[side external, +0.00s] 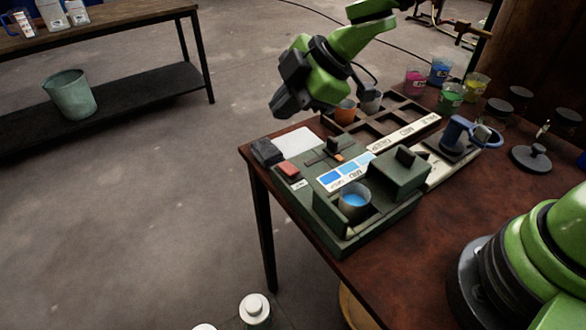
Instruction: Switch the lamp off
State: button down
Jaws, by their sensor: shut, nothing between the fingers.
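My gripper (282,106) is dark grey and shut with nothing in it. It is in the air above the far left edge of the table, apart from the device below. The device (345,239) is a green-grey box at the table's left front. On it are a bright white panel (296,142), which may be the lamp, and a red switch-like block (288,170) in front of that panel. A small label (298,184) by the red block is too small to read. Whether the switch is on or off cannot be told.
The device also carries a dark block (267,151), a slider (334,146), a cup of blue liquid (354,200) and a raised green block (402,172). Behind it stand a compartment tray (421,107) with cups and several coloured beakers (450,96).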

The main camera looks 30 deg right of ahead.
aim_at(292, 172)
jog(key=shift+f, duration=0.15)
jog(key=shift+s+f, duration=0.25)
jog(key=shift+f, duration=1.15)
jog(key=shift+s+f, duration=0.3)
jog(key=shift+f, duration=1.1)
jog(key=shift+s+f, duration=0.25)
jog(key=shift+f, duration=1.15)
jog(key=shift+f, duration=0.4)
jog(key=shift+s+f, duration=0.1)
jog(key=shift+f, duration=0.25)
jog(key=shift+r, duration=0.1)
jog(key=shift+r, duration=0.7)
